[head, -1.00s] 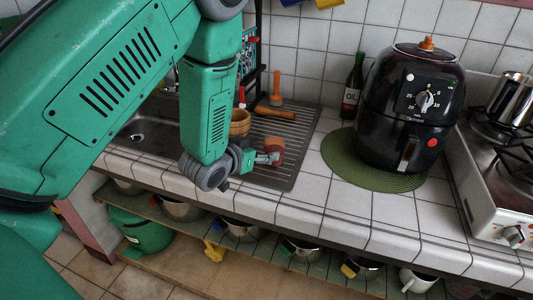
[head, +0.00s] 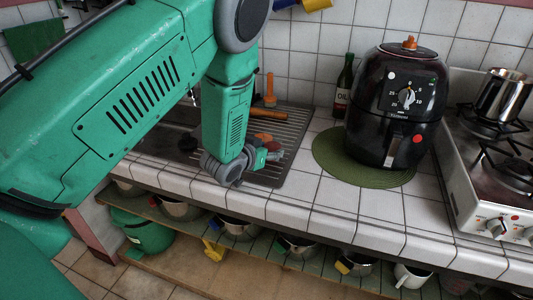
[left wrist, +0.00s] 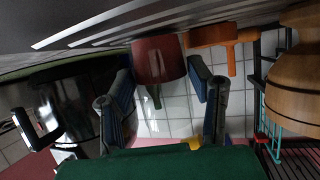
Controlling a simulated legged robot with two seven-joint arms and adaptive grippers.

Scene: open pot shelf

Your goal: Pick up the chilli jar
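The chilli jar appears to be the dark red, short round thing (head: 271,146) on the grooved drainboard; my gripper partly covers it in the head view. In the left wrist view, where the scene is upside down, the red jar (left wrist: 158,58) lies between the two fingers. My left gripper (head: 263,158) is low over the drainboard, right beside the jar. Its fingers (left wrist: 163,85) are spread, with a gap on the right side of the jar; whether the left one touches cannot be told. My right gripper is in neither view.
An oil bottle (head: 343,88) and a black air fryer (head: 397,105) on a green mat (head: 335,165) stand right. Pots sit on the shelf below.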

